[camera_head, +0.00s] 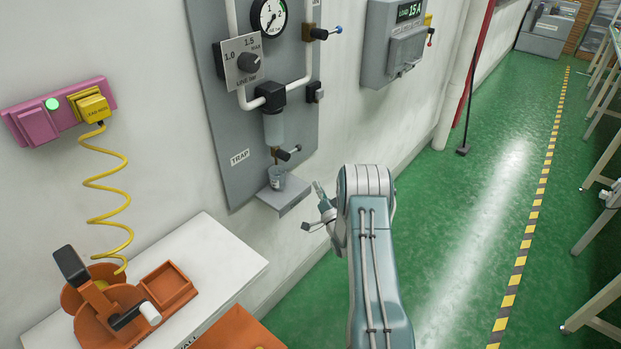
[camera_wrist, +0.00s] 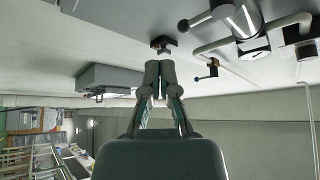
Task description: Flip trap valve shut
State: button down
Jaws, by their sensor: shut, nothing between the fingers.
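The trap valve (camera_head: 285,153) is a small dark lever with a round knob, under the clear trap bowl (camera_head: 273,127) on the grey wall panel, beside the "TRAP" label (camera_head: 240,157). The lever sticks out to the right. My gripper (camera_head: 317,187) is below and to the right of the valve, apart from it, just right of the small shelf. In the wrist view my gripper (camera_wrist: 158,66) has its fingers together and empty. A dark knobbed lever (camera_wrist: 194,23) shows there next to a shiny cylinder at the top; it looks like the trap valve.
A small cup (camera_head: 277,178) stands on a shelf (camera_head: 287,196) under the trap. Another lever with a blue tip (camera_head: 329,33) sits higher on the panel. A grey box (camera_head: 396,42) is on the wall to the right.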

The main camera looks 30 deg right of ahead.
jog(key=s, duration=0.1)
jog(key=s+d+f, duration=0.1)
jog(key=s+f, duration=0.1)
jog(key=shift+d+f, duration=0.15)
jog(key=shift+d, duration=0.2)
jog(key=shift+d, duration=0.1)
